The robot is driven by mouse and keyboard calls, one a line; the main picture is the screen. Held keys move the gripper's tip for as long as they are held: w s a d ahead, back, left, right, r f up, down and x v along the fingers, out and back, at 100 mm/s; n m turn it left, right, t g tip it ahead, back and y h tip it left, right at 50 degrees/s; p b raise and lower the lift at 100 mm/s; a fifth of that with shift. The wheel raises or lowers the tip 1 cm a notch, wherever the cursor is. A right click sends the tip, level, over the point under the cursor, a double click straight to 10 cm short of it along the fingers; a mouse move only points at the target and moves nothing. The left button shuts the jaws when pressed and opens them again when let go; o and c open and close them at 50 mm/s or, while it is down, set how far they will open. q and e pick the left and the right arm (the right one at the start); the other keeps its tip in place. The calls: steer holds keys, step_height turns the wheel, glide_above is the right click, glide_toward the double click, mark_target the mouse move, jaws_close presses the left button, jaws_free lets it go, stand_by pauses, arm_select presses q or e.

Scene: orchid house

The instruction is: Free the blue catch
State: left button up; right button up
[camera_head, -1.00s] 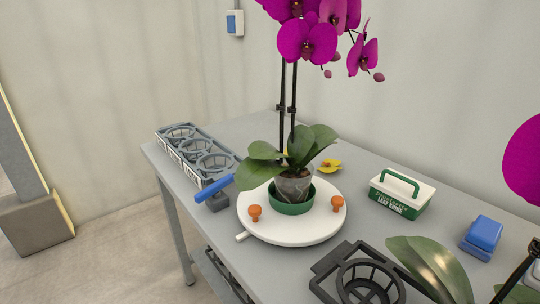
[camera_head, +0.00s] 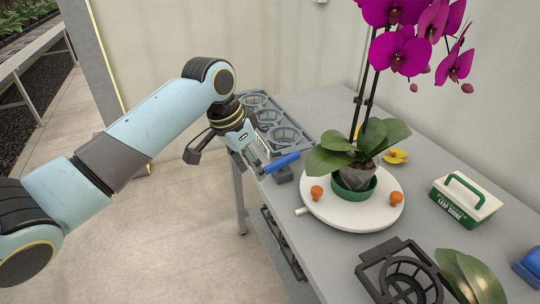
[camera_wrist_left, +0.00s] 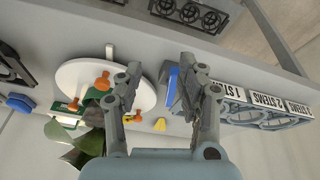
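The blue catch (camera_head: 282,162) is a slim blue lever on a small dark grey block, at the left edge of the white turntable (camera_head: 330,218). The turntable has orange knobs and holds a potted magenta orchid (camera_head: 354,178) in a green ring. My left gripper (camera_head: 224,153) is open and empty over the table's left edge, left of the catch and apart from it. In the left wrist view the blue catch (camera_wrist_left: 172,80) shows between the spread fingers of the left gripper (camera_wrist_left: 160,68), beyond them. My right gripper is not in view.
A grey rack (camera_head: 305,135) with round holders and stem labels stands just behind the left gripper. A white box with a green handle (camera_head: 464,202) and a black holder (camera_head: 385,270) are on the right part of the table. A yellow flower (camera_head: 396,156) lies behind the turntable.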

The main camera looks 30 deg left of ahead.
arm_select(q)
steer(key=t, duration=0.1)
glide_toward(273, 164)
steer(key=s+r, duration=0.1)
steer(key=x, duration=1)
steer(key=shift+w, duration=0.4)
steer(key=shift+c, duration=0.4)
jaws_close()
